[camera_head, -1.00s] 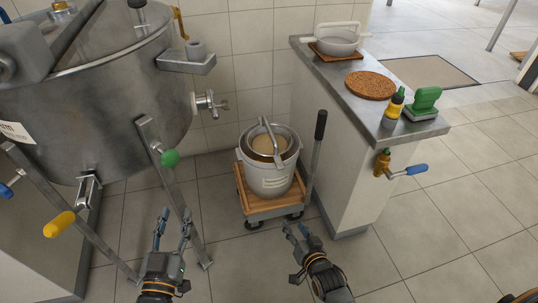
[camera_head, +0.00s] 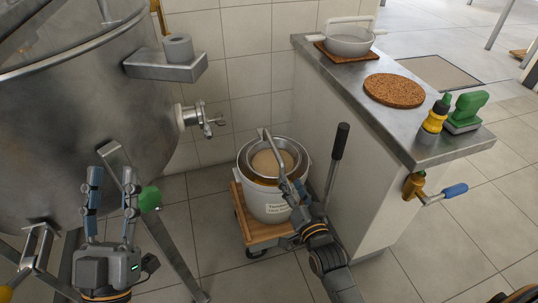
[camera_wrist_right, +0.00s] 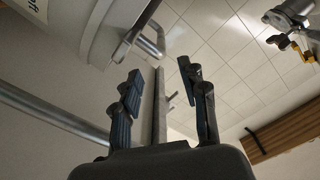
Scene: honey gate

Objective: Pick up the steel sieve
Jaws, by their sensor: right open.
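The steel sieve (camera_head: 272,146) sits in the top of a white bucket (camera_head: 268,207), with a tan surface inside it. Its grey handle (camera_head: 265,143) rises over the rim and slants down toward my right gripper (camera_head: 292,188). That gripper is at the near right side of the sieve. In the right wrist view, its two fingers (camera_wrist_right: 158,85) are apart, with a thin grey bar (camera_wrist_right: 160,108), apparently the handle, between them. Contact cannot be told. My left gripper (camera_head: 112,188) is open and empty in front of the steel tank, left of the bucket.
The steel tank (camera_head: 90,120) fills the left.

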